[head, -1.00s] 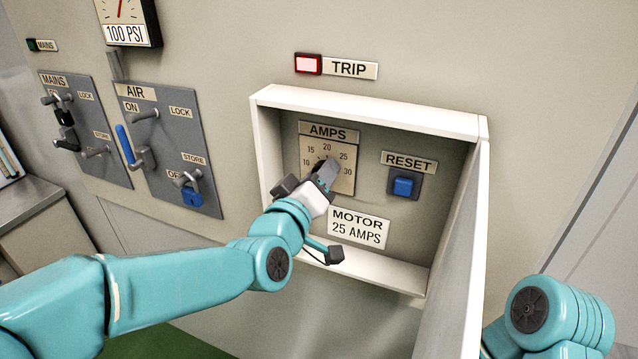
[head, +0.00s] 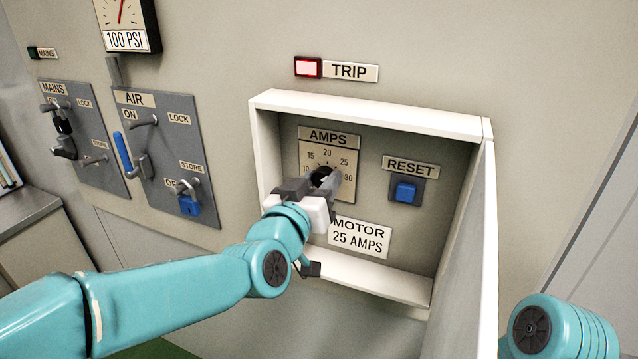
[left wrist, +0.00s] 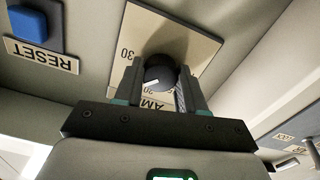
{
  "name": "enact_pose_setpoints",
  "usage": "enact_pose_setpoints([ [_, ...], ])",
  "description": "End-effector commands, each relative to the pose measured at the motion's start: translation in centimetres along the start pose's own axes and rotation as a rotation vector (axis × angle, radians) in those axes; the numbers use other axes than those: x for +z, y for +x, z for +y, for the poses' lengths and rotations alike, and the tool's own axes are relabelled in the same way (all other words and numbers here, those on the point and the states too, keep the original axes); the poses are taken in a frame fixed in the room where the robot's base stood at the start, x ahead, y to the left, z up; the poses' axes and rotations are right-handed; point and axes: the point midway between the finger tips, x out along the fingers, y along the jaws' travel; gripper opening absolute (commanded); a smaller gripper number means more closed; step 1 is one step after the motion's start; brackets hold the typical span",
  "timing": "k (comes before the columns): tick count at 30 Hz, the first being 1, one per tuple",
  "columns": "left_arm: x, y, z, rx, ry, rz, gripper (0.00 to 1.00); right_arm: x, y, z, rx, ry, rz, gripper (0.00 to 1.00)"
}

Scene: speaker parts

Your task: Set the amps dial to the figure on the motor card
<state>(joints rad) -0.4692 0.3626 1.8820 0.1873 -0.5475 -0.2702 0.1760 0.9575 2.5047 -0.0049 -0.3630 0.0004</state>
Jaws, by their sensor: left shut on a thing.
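The amps dial (head: 320,175) is a round black knob on a cream scale plate marked 10 to 30, inside the open white box. My left gripper (head: 318,184) is shut on it, with one finger on each side. In the left wrist view, upside down, the black knob (left wrist: 159,72) sits between the fingers. Its white pointer line slants down-left, between the 30 and the AMPS label, on the 25 side; the figure there is hidden by a finger. The motor card (head: 358,237) below reads 25 AMPS. My right gripper is out of view.
The blue reset button (head: 405,192) is right of the dial. The box door (head: 472,260) hangs open at the right, near my right arm. The trip lamp (head: 308,67) glows above. The mains (head: 98,140) and air (head: 165,155) panels are at the left.

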Motion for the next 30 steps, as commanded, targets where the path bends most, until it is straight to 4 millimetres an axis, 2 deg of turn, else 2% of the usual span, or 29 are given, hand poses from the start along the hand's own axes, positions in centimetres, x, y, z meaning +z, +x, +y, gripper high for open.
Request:
enact_pose_setpoints([
  [11, -0.4, 0.0, 0.0, -0.001, 0.005, 0.01, 0.09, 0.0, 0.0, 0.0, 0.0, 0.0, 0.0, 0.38],
  [12, -0.5, 0.0, 0.0, -0.001, 0.005, 0.011, 0.43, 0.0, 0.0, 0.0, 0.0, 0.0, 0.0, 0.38],
  [14, -0.4, 0.0, 0.0, 0.0, 0.005, 0.01, 0.62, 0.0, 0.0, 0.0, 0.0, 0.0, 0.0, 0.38],
  [15, -0.4, 0.0, 0.0, 0.0, 0.005, 0.009, 0.65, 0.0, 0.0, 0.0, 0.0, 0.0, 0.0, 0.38],
  [25, -0.1, -0.4, 0.0, 0.0, 0.005, 0.005, 0.65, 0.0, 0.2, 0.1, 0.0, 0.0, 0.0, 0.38],
  [30, 0.0, -3.3, 0.0, 0.001, 0.004, 0.006, 0.65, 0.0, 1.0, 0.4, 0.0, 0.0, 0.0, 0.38],
])
